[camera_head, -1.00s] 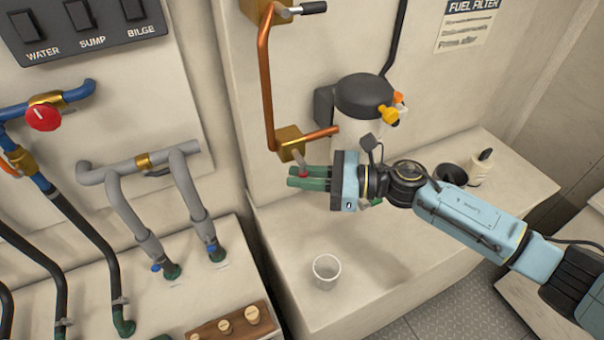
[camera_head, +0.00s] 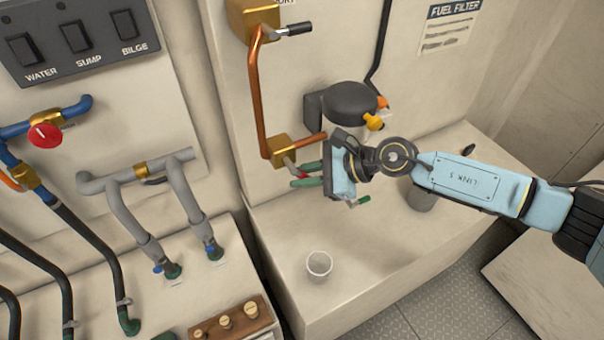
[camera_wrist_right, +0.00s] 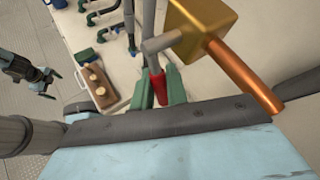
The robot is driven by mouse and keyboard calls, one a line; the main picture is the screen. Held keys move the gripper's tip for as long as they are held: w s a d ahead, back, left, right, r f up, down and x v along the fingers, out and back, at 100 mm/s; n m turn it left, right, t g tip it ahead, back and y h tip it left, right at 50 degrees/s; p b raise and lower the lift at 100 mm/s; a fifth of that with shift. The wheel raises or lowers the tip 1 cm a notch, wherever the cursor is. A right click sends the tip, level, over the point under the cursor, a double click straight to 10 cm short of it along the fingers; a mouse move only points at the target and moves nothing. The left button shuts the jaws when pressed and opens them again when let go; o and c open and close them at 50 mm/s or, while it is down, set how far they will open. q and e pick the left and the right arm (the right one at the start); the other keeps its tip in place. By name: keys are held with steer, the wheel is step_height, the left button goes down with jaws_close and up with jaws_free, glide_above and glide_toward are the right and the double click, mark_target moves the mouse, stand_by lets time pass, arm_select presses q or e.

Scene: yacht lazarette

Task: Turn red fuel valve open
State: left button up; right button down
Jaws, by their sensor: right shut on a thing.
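The fuel valve has a brass body (camera_head: 281,149) on a copper pipe, left of the dark-topped filter, in the head view. Its lever has a red grip (camera_wrist_right: 158,86) and points down and to the right from the body. My right gripper (camera_head: 301,176) is shut on the red grip, one green finger on each side. The wrist view shows the brass body (camera_wrist_right: 203,28) just above the fingers, with the grip partly hidden between them. My left gripper (camera_wrist_right: 50,84) shows at the left of the wrist view, away from the valve, its fingers apart and empty.
The filter (camera_head: 348,104) with yellow and orange fittings is close above my right gripper. A second brass valve (camera_head: 253,18) with a dark lever is higher up. A red knob (camera_head: 45,135) sits on the left pipes. A clear cup (camera_head: 319,266) stands on the ledge below.

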stand_by(0.3)
steer(key=c, duration=1.5)
jaws_free()
steer(key=shift+o, duration=0.2)
